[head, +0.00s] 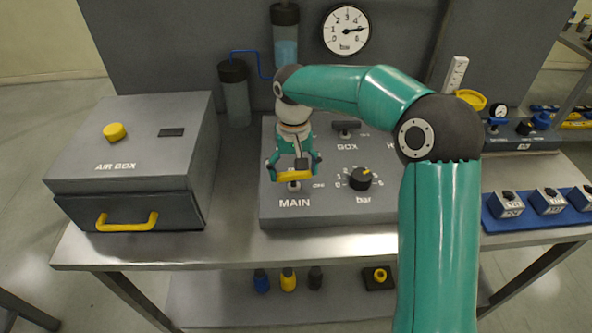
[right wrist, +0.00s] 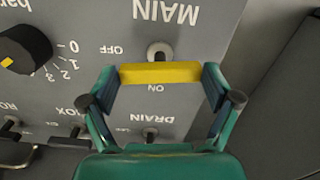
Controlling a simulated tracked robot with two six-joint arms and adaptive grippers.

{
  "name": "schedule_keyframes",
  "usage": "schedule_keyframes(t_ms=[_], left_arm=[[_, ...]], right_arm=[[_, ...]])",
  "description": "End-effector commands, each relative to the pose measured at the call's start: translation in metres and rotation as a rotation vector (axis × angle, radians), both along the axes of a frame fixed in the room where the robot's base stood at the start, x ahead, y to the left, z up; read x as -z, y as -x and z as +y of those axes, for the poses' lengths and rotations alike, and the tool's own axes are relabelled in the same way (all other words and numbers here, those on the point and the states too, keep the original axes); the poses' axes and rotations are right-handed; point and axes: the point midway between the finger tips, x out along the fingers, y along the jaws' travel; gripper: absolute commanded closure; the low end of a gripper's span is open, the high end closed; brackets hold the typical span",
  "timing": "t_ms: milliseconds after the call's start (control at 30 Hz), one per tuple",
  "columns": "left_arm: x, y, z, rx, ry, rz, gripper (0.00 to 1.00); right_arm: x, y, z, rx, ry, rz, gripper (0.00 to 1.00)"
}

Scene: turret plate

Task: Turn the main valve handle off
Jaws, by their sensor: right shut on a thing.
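The yellow main valve handle (head: 294,174) stands above the round pivot behind the MAIN label on the grey turret plate (head: 330,215). In the right wrist view the handle (right wrist: 160,73) is a yellow bar lying crosswise. Its pivot (right wrist: 160,51) shows just beyond it, with OFF printed to one side and ON below the bar. My right gripper (head: 293,164) reaches down from above and is shut on the handle. In the right wrist view the gripper's fingers (right wrist: 161,82) press on the bar's two ends. My left gripper is not in view.
The black bar knob (head: 360,179) stands right of the handle, and a BOX valve (head: 346,125) is behind. The grey air box (head: 135,150) stands left, with bare bench between. Labelled blocks (head: 548,201) on a blue tray are at the right. A gauge (head: 346,30) hangs behind.

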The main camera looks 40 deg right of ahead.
Motion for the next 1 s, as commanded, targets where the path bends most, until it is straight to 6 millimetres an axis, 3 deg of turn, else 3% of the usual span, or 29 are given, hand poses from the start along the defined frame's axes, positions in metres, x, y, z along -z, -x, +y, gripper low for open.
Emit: schedule_keyframes(t_ms=[300, 833, 867, 933, 1000], left_arm=[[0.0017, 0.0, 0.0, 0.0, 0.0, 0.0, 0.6], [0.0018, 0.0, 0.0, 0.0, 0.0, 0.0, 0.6], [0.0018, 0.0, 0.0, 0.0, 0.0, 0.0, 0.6], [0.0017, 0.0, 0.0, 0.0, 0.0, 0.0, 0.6], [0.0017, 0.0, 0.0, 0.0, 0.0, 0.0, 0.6]], right_arm=[[-0.0002, -0.0006, -0.0004, 0.141, -0.001, -0.002, 0.46], [-0.0008, -0.0005, -0.0018, 0.172, 0.002, -0.004, 0.46], [-0.0008, -0.0006, -0.002, 0.172, 0.002, -0.004, 0.1], [-0.0008, -0.0005, -0.0021, 0.171, 0.002, -0.004, 0.0], [-0.0007, -0.0004, -0.0019, 0.171, 0.002, -0.003, 0.0]])
